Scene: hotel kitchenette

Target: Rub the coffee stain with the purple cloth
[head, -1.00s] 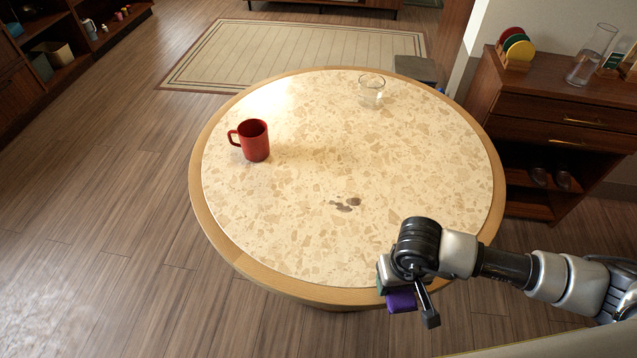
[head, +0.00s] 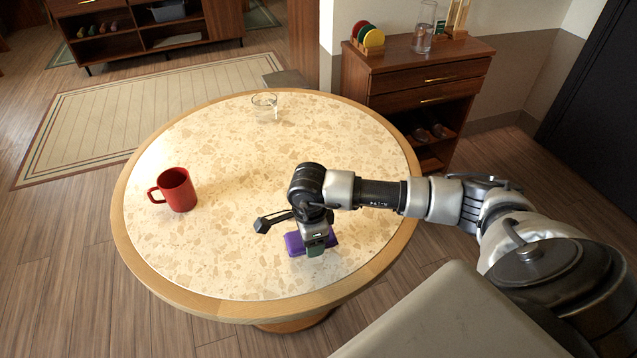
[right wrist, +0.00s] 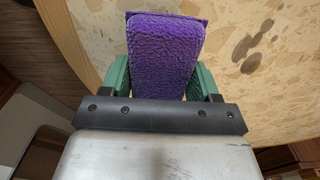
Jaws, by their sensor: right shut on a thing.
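The purple cloth (head: 295,244) is a thick folded pad in my right gripper (head: 316,243), over the near right part of the round table (head: 215,272). In the right wrist view the cloth (right wrist: 166,50) sits between the green fingers of the right gripper (right wrist: 164,82), which is shut on it. The coffee stain (right wrist: 250,62) shows there as brown blotches just right of the cloth, apart from it in the picture. In the head view my gripper and arm hide the stain. I cannot tell whether the cloth touches the tabletop. My left gripper is not in view.
A red mug (head: 178,190) stands on the table's left side, and a clear glass (head: 264,107) near its far edge. A wooden cabinet (head: 420,85) with coloured discs and a carafe is behind right. The table's middle is clear.

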